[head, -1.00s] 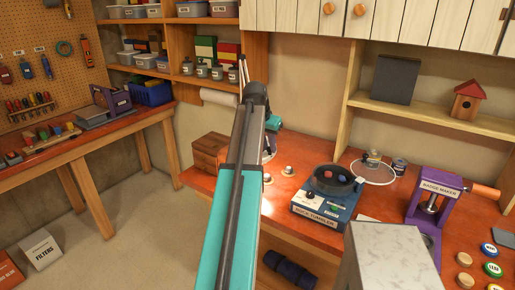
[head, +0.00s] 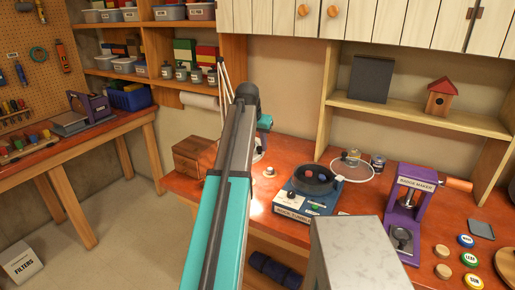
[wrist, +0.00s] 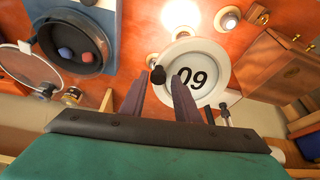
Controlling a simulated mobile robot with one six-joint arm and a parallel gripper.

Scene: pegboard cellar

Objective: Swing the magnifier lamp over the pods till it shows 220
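The magnifier lamp shows in the wrist view as a white ring (wrist: 222,92) around a pale lens, with a dark knob (wrist: 158,74) on its rim. Large digits in the lens look like "09" in this picture; a finger covers part of them. In the head view the lamp's thin white arm (head: 226,80) rises behind my arm; its head is mostly hidden. My gripper (wrist: 158,82) is open, with the knob between or just beyond its fingertips; contact is unclear. One small round pod (wrist: 228,18) lies beside the ring; another pod (head: 269,171) shows in the head view.
A blue rock tumbler (head: 308,190) and a clear round disc (head: 352,168) stand right of the lamp. A wooden box (head: 192,155) is at its left. A purple badge maker (head: 412,205) and a pale block (head: 360,255) are further right.

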